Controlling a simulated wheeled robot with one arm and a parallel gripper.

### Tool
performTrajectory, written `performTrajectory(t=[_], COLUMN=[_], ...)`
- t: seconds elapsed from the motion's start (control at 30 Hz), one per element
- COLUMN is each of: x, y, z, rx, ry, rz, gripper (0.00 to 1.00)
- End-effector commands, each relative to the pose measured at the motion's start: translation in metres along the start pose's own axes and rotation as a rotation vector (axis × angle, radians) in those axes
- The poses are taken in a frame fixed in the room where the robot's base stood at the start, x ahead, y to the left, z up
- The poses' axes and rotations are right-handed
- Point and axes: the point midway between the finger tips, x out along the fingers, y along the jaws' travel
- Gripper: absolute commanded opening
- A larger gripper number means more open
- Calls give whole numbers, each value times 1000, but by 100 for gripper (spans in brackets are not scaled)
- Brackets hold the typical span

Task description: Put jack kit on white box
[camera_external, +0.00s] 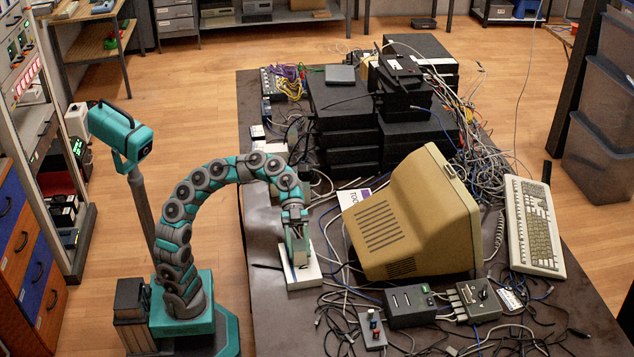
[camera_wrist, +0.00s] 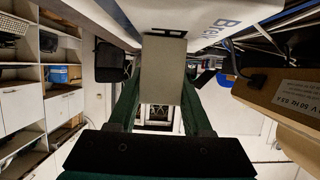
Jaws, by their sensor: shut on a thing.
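My gripper (camera_external: 297,245) points down over the table, just left of the beige monitor. In the wrist view its two green fingers (camera_wrist: 160,84) are closed on the sides of a plain grey-beige block, the jack kit (camera_wrist: 163,62). The white box (camera_external: 304,276) lies flat on the table directly below my gripper. It also shows in the wrist view (camera_wrist: 205,17), with blue lettering, at the far end of the jack kit. The jack kit is at or very near the box's top; I cannot tell whether they touch. In the external view my fingers mostly hide the jack kit.
The beige monitor (camera_external: 415,215) stands close to the right of the white box. Grey switch boxes (camera_external: 411,305) and loose cables lie in front of it. Stacked black devices (camera_external: 343,125) stand behind. A keyboard (camera_external: 533,226) lies at right. The table's left front is clear.

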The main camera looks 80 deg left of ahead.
Motion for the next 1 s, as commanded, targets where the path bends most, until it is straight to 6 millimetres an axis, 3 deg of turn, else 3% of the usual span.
performTrajectory(t=[0.2,0.23,0.47,0.83,1.0], x=[2,1,1,-1,-26], y=[0,0,0,0,-1], z=[4,3,2,-3,-1], rx=[0,0,0,-1,0], ry=[1,0,0,0,1], rz=[0,0,0,0,-3], gripper=[0,52,78,80,80])
